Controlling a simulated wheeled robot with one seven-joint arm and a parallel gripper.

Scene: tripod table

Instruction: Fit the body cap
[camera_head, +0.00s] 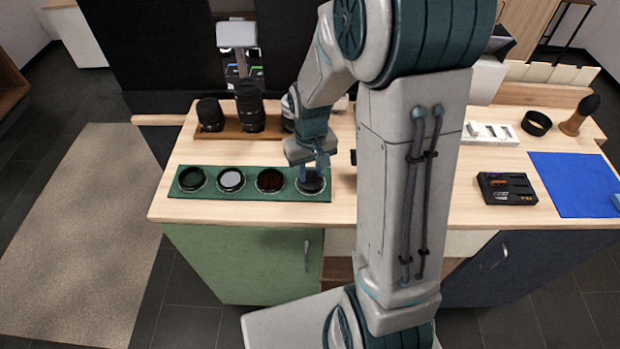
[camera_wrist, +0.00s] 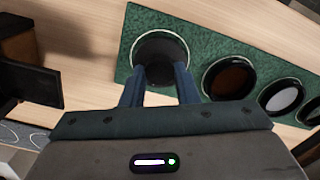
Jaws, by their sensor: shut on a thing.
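My gripper (camera_head: 316,160) points down at the right end of the green tray (camera_head: 283,214). In the wrist view my gripper (camera_wrist: 160,78) is shut on a black round cap (camera_wrist: 160,48), with one finger on each side of it. The cap is at the tray's end round recess; whether it still touches the tray I cannot tell. In the head view the cap (camera_head: 311,186) shows just below the fingers. No camera body shows clearly; a dark edge (camera_head: 353,157) beside my arm is mostly hidden.
The tray also holds a dark red disc (camera_head: 270,180), a pale disc (camera_head: 231,180) and a black disc (camera_head: 191,179). Black lenses (camera_head: 249,106) stand in a wooden rack behind. A blue mat (camera_head: 575,183) and a black box (camera_head: 507,188) lie at the right.

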